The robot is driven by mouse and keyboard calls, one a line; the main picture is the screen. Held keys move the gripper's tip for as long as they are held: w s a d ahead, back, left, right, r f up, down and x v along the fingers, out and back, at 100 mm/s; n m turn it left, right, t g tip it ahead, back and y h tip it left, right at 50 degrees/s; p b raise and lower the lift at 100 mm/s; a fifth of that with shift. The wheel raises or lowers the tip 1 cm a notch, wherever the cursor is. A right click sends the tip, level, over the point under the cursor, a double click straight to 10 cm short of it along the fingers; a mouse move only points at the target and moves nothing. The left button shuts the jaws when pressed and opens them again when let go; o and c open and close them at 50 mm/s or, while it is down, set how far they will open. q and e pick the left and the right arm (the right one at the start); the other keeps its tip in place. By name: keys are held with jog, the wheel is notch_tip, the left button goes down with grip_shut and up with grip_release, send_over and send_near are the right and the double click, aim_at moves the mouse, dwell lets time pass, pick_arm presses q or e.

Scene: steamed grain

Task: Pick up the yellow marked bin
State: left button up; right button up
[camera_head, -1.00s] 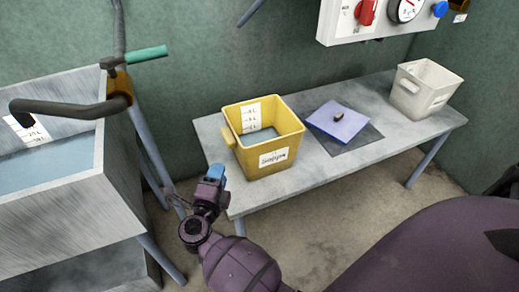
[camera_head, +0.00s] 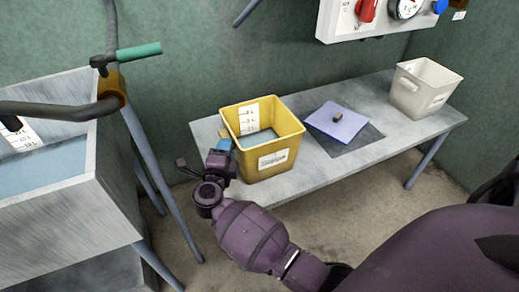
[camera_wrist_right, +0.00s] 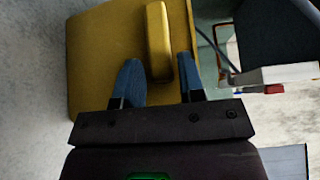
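The yellow bin (camera_head: 264,158) stands upright on the grey bench, with a white label on its front and a marked scale inside. There is liquid in it. My right gripper (camera_head: 224,148) is at the bin's left side. In the right wrist view, the bin's yellow wall (camera_wrist_right: 105,50) fills the upper left and its handle (camera_wrist_right: 158,35) sticks out. The blue fingers of my right gripper (camera_wrist_right: 158,70) are apart, one on each side of the handle's near end, with gaps showing. My left gripper is not in view.
The bench (camera_head: 310,170) also holds a blue-violet square (camera_head: 336,122) with a small dark object on it, and a white bin (camera_head: 422,88) at the right. A metal tank (camera_head: 60,190) with liquid and a dark pipe stands at the left. A control panel (camera_head: 380,18) hangs above.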

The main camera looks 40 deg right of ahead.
grip_shut()
dwell(1.4)
jog(key=shift+r, duration=0.2)
